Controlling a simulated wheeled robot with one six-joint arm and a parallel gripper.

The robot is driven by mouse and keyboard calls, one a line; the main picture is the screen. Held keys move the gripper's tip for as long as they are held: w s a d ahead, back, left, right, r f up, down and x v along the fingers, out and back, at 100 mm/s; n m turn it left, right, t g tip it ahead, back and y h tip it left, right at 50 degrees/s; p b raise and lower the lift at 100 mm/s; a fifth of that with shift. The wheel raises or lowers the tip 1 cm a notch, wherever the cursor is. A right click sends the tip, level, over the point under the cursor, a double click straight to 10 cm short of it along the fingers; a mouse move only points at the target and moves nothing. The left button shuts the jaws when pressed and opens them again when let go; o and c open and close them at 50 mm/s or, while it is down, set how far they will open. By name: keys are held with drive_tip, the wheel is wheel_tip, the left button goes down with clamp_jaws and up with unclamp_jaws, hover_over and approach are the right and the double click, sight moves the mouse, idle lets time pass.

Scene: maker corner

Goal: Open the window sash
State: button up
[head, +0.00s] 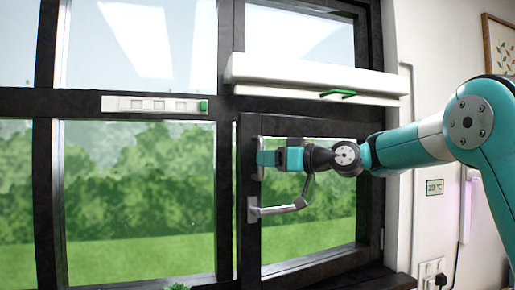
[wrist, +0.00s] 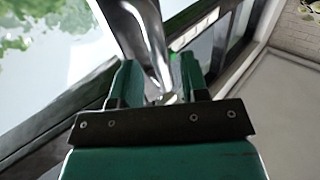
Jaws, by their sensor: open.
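The window sash (head: 248,240) is the dark-framed lower right pane in the head view, with greenery behind its glass. I cannot tell whether it is fully closed or slightly ajar. A silvery lever handle (head: 280,209) is mounted on its left side. My gripper (head: 265,158) is in front of the sash's upper left part, by the handle. In the wrist view my gripper (wrist: 156,66) is open, and the metal handle (wrist: 150,30) passes between its two teal fingers. Whether the fingers touch the handle cannot be told. My wrist hides part of the sash.
A white blind box (head: 310,75) with a green bar (head: 338,94) runs above the sash. A white strip with a green end (head: 155,104) is on the crossbar at left. A small display (head: 435,187) and sockets (head: 432,269) are on the right wall.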

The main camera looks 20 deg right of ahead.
drive_tip(key=shift+p+x, duration=0.3)
drive_tip(key=shift+x, duration=0.95)
clamp_jaws()
drive_tip(key=s+b, duration=0.2)
drive_tip(key=s+d+b, duration=0.1)
drive_tip(key=shift+s+n+g+y, duration=0.15)
drive_tip(key=shift+n+g+y, duration=0.15)
drive_tip(key=shift+n+g, duration=0.1)
unclamp_jaws()
